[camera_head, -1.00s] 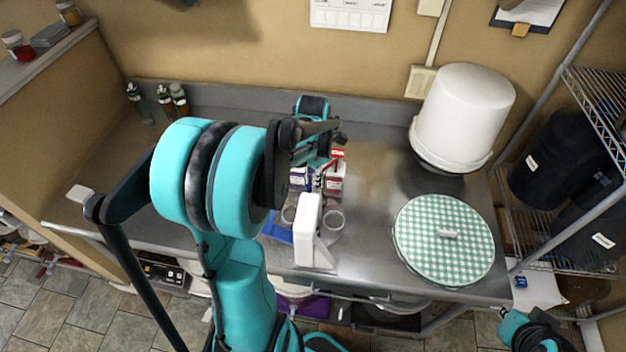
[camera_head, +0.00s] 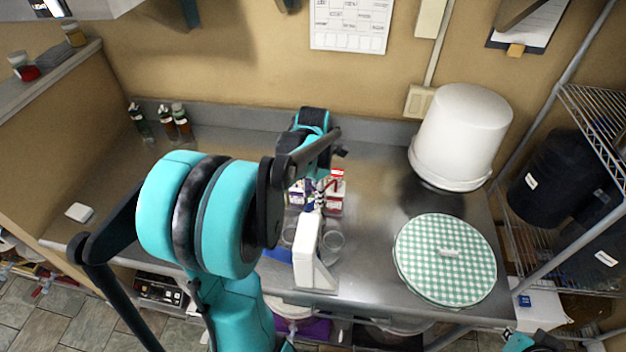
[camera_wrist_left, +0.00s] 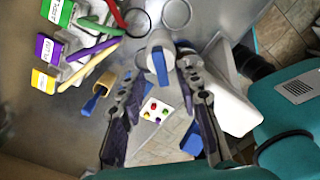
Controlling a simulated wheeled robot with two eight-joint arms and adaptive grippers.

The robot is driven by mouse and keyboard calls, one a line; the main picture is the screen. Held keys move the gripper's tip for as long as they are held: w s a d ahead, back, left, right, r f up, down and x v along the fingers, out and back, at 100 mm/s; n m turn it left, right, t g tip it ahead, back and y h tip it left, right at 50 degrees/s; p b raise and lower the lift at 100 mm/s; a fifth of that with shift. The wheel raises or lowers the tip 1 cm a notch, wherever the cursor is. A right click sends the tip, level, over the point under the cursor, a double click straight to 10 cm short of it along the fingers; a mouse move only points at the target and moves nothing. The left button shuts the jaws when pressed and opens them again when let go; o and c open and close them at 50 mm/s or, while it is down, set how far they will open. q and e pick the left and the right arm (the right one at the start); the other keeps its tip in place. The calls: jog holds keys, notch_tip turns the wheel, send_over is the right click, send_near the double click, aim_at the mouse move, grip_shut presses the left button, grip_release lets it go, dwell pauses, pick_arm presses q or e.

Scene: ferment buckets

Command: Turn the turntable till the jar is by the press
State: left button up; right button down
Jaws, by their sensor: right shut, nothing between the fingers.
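No part is clearly a turntable or press; a round green-checked disc (camera_head: 446,262) with a white handle lies at the counter's right. A white bucket (camera_head: 462,130) stands upside down behind it. Clear glass jars (camera_head: 331,243) stand by a white upright piece (camera_head: 306,255) near the front edge. My left gripper (camera_head: 318,190) points down over the crowded middle of the counter. In the left wrist view its fingers (camera_wrist_left: 160,115) are apart, with a white cylinder (camera_wrist_left: 160,42) beyond them; I see no grip. My right gripper (camera_head: 535,342) barely shows at the bottom edge.
Red and white boxes (camera_head: 335,190) stand behind the glass jars. Dark bottles (camera_head: 180,120) stand at the back left. A small white block (camera_head: 79,212) lies at far left. A wire rack (camera_head: 590,110) with black buckets is at right. The counter's left part is mostly clear.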

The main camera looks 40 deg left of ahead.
pick_arm(q)
notch_tip(320, 180, up, 10)
jog(key=shift+f, duration=0.25)
jog(key=shift+f, duration=0.1)
dwell(0.4)
jog(key=s+d+f+m+t+b, duration=0.3)
jog(key=d+f+m+b, duration=0.4)
jog(key=m, duration=0.9)
jog(key=s+d+f+m+t+b, duration=0.4)
jog(key=d+f+m+b, duration=0.4)
jog(key=m, duration=0.8)
jog(key=d+f, duration=0.3)
jog(key=shift+s+d+f+m, duration=0.15)
jog(key=shift+s+f+m, duration=0.15)
jog(key=shift+f+m, duration=0.1)
jog(key=shift+r, duration=0.1)
